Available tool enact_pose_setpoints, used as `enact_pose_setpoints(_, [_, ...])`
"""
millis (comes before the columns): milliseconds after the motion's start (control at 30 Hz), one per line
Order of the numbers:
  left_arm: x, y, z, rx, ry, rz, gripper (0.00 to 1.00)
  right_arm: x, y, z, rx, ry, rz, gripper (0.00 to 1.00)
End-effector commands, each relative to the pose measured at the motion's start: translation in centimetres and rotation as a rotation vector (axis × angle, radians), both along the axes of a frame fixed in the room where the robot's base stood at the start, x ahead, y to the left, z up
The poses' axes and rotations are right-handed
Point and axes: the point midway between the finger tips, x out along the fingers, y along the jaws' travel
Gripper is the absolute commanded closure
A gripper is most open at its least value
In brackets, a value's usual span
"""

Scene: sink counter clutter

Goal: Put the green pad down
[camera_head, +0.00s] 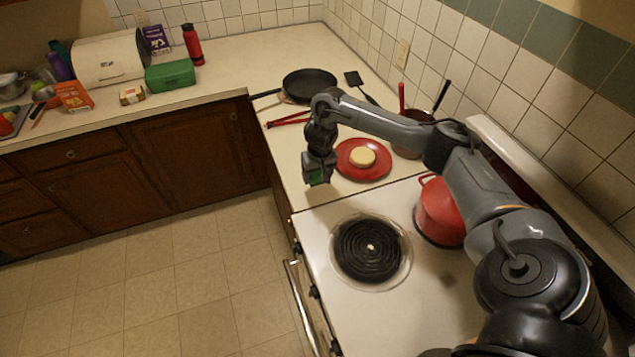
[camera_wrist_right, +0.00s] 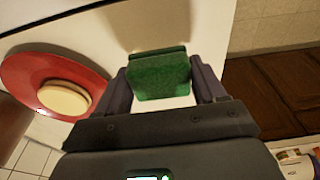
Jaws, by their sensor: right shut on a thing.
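The green pad (camera_wrist_right: 160,75) is between the two fingers of my right gripper (camera_wrist_right: 158,88) in the right wrist view, and the fingers are shut on it. In the head view the right gripper (camera_head: 318,180) hangs over the counter just left of the red plate, with only a sliver of the green pad (camera_head: 317,178) showing at its tip. White counter surface lies under the pad; I cannot tell whether the pad touches it. My left gripper is not in view.
The red plate (camera_head: 381,170) holds a round cream-coloured item (camera_head: 362,157). Red tongs (camera_head: 288,120) and a black pan (camera_head: 309,84) lie behind. A stove burner (camera_head: 371,248) and a red pot (camera_head: 437,212) are nearer. Counter (camera_head: 315,207) in front of the gripper is bare, with its edge close on the left.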

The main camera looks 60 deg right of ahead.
Motion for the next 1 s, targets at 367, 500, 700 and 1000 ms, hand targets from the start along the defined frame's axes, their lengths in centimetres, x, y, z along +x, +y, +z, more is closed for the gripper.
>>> enact_pose_setpoints(367, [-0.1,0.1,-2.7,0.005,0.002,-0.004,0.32,0.0,0.0,-4.0,0.001,0.001,0.000,0.64])
enact_pose_setpoints(500, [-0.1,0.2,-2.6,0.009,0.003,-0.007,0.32,0.0,0.0,-4.1,0.000,0.000,0.000,0.64])
enact_pose_setpoints(700, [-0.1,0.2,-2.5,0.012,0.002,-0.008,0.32,0.0,0.0,-4.0,0.000,0.000,0.000,0.64])
enact_pose_setpoints(1000, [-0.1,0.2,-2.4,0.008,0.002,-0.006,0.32,0.0,0.0,-4.3,0.000,0.000,0.000,0.05])
